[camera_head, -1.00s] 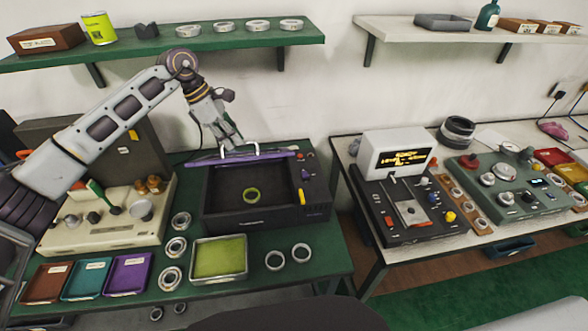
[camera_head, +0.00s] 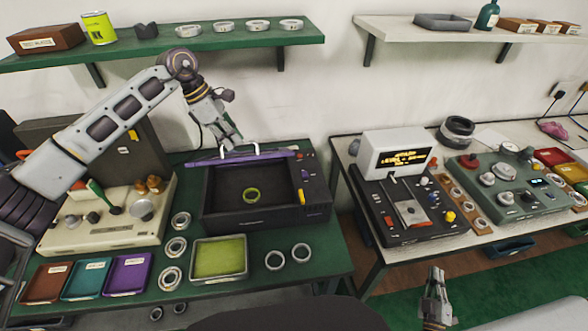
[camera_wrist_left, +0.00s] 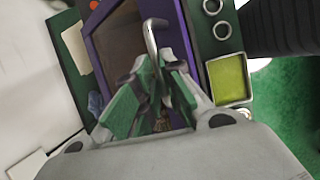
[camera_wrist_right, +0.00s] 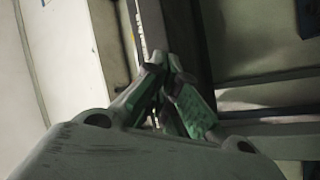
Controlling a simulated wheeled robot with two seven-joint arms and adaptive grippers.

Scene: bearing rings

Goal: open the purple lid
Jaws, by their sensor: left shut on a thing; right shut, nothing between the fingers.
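The purple lid (camera_head: 215,160) stands raised along the back edge of the black box (camera_head: 222,222), seen almost edge-on in the head view. It has a pale handle (camera_head: 257,151). My left gripper (camera_head: 231,144) is at the lid's handle and shut on it. In the left wrist view the closed fingers (camera_wrist_left: 155,80) meet the curved metal handle (camera_wrist_left: 150,38), with purple frame edges around them. My right gripper (camera_head: 436,276) is shut and empty, low at the right over the floor.
In front of the box are a green-lined tray (camera_head: 246,272) and several metal rings. A beige device (camera_head: 105,240) stands left of the box. A black machine with a display (camera_head: 400,160) stands on the right table. A shelf (camera_head: 200,45) hangs above.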

